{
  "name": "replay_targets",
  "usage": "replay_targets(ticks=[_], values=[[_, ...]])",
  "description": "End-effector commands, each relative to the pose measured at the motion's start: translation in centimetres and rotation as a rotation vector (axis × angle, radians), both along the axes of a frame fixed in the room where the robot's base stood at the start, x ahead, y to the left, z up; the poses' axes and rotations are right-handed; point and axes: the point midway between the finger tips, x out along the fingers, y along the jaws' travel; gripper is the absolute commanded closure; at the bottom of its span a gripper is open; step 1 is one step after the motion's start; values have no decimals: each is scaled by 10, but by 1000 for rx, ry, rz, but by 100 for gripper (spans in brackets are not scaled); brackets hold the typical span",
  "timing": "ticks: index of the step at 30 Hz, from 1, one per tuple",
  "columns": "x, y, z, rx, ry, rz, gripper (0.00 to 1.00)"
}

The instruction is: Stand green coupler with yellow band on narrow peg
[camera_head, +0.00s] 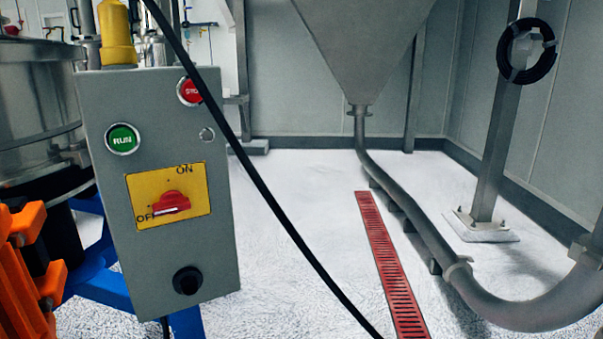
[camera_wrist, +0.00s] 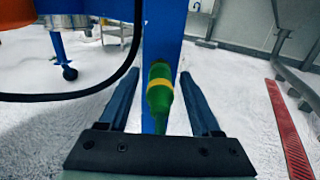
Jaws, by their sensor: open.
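The green coupler with its yellow band (camera_wrist: 159,94) shows in the wrist view, between the two fingers of my gripper (camera_wrist: 159,75) and in front of a blue post. Its lower end tapers toward the gripper body. The fingers are open, with a visible gap on each side of the coupler. I cannot tell whether anything supports the coupler or how deep between the fingers it is. The green coupler and my gripper are not visible in the head view. I cannot make out the narrow peg in either view.
A grey control box (camera_head: 220,245) with buttons and a red switch stands at left in the head view, a yellow fitting (camera_head: 116,35) on top. A black cable (camera_head: 262,185) crosses in front. A grey pipe (camera_head: 410,215) and red floor grate (camera_head: 390,260) lie right.

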Motion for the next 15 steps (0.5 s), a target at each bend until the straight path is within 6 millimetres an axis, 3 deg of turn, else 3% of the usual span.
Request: replay_targets(ticks=[8,15], values=[[0,0,0,1,1,0,37],[0,0,0,1,1,0,80]])
